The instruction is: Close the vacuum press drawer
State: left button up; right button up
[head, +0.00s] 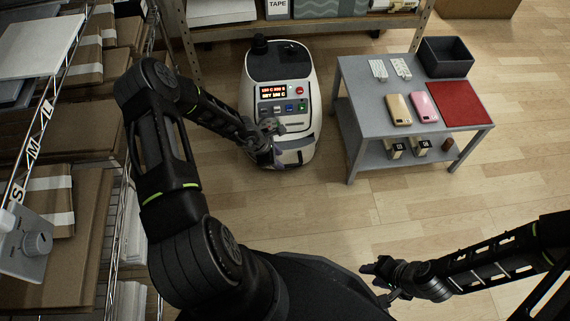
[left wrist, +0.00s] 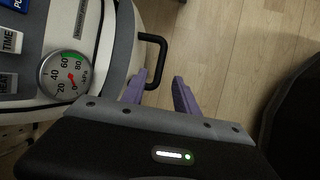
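The vacuum press (head: 279,68) is a white and grey machine on the floor with a black top and a lit red display. Its drawer front (head: 298,143) is low on the side facing me, partly hidden by my left arm; how far it stands out I cannot tell. My left gripper (head: 277,157) is low in front of the press. In the left wrist view its two purple fingers (left wrist: 160,77) are apart, with nothing seen held. A black handle (left wrist: 161,45) lies just beyond the fingertips; contact is unclear. My right gripper (head: 376,277) is away at lower right, its fingers unclear.
A grey table (head: 364,110) right of the press carries two phones, a red mat (head: 447,103) and a dark bin (head: 446,57). Shelving with boxes (head: 50,210) stands on the left, another shelf (head: 300,25) behind. The floor between press and table is clear.

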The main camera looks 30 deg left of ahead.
aim_at(287, 165)
pick_arm(q)
jog(key=b+x, duration=0.2)
jog(key=x, duration=0.3)
jog(key=shift+f, duration=0.3)
jog(key=shift+w+d+f+b, duration=0.2)
jog(key=shift+w+f+b, duration=0.1)
jog(key=shift+f+b, duration=0.25)
jog(key=shift+c, duration=0.4)
grip_shut()
